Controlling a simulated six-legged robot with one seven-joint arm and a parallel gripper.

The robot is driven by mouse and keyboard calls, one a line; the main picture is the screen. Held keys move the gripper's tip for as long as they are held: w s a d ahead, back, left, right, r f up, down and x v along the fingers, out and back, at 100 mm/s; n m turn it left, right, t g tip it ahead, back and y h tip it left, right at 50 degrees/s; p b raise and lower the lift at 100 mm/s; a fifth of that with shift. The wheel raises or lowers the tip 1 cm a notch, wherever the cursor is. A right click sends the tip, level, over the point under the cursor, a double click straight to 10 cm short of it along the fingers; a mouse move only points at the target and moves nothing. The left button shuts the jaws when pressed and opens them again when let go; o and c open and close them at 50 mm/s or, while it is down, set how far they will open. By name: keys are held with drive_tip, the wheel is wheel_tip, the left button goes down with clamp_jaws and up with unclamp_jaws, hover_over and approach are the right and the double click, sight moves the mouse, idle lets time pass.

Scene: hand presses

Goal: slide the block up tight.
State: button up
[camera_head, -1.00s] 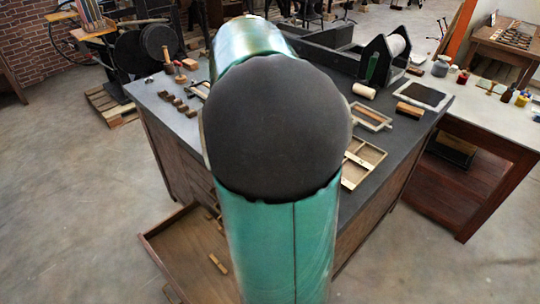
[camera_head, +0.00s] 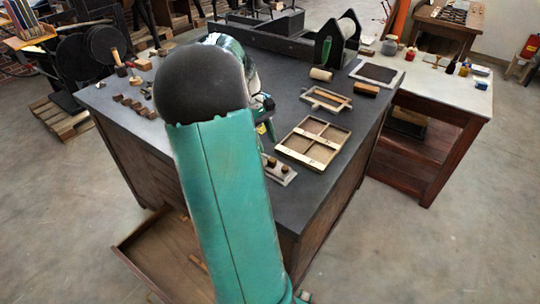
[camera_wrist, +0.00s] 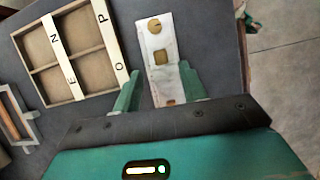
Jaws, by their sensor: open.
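A pale, whitish strip (camera_wrist: 152,42) lies on the dark table top in the wrist view. It bears a round wooden piece (camera_wrist: 154,26) at its far end, a square wooden block (camera_wrist: 161,57) near its middle, and a small brown piece (camera_wrist: 170,102) nearer to me. The strip also shows in the head view (camera_head: 287,178), with small wooden pieces on it, partly hidden by my arm. My gripper (camera_wrist: 158,82) is open, its two green fingers on either side of the strip's near part. I cannot tell whether they touch it or how high they are.
A divided wooden tray (camera_head: 290,152) with lettered strips lies just beside the strip. A small wooden frame (camera_head: 325,99), a roller (camera_head: 321,74) and a dark framed slab (camera_head: 377,72) lie farther back. An open drawer (camera_head: 150,232) juts out at the front left.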

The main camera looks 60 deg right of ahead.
sight(272, 159)
drive_tip(key=x, duration=0.5)
drive_tip(key=shift+s+f, duration=0.1)
drive_tip(key=shift+f, duration=0.3)
clamp_jaws()
